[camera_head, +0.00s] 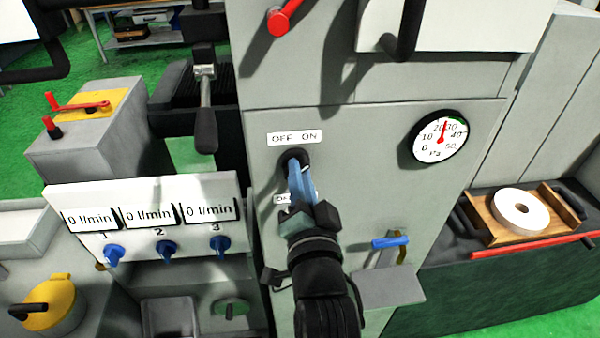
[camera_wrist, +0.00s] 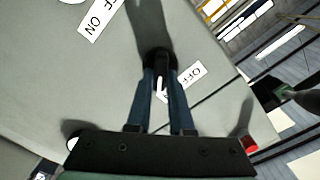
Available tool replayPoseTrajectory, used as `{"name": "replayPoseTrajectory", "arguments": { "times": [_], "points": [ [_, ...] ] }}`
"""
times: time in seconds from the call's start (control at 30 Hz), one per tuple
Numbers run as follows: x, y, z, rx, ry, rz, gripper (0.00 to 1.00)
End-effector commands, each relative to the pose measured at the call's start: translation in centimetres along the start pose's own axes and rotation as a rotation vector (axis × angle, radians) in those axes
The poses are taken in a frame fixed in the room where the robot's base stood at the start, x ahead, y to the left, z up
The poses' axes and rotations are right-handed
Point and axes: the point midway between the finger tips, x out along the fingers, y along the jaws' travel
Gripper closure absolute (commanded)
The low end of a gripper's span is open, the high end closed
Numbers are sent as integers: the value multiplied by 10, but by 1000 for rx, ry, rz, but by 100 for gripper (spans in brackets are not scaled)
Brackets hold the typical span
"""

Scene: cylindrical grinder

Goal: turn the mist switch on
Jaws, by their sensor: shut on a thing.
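A small black switch (camera_head: 293,155) sits on the grey machine panel, just below a white "OFF ON" label (camera_head: 295,138). My gripper (camera_head: 298,170) reaches up to it with its blue fingers closed on it. In the wrist view, the two blue fingers (camera_wrist: 160,75) lie on either side of the dark switch lever (camera_wrist: 161,62), and an "OFF" label (camera_wrist: 187,78) is partly hidden behind them. A second label (camera_head: 281,199) is mostly covered by my gripper. No "mist" wording is readable, and the switch's exact position is hard to tell.
A round pressure gauge (camera_head: 440,138) is at the right of the panel. A blue-handled lever (camera_head: 390,241) is lower right. Three blue flow knobs (camera_head: 166,247) are at the left. A black-handled lever (camera_head: 205,125) and a red-tipped handle (camera_head: 284,20) stick out nearby.

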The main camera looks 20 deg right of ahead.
Motion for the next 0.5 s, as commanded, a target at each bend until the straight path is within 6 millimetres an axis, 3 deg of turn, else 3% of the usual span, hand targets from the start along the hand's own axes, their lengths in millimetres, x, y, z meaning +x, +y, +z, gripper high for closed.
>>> {"name": "replayPoseTrajectory", "arguments": {
  "times": [0.5],
  "points": [
    [0,1,0,190,-1,1,100]
  ]
}}
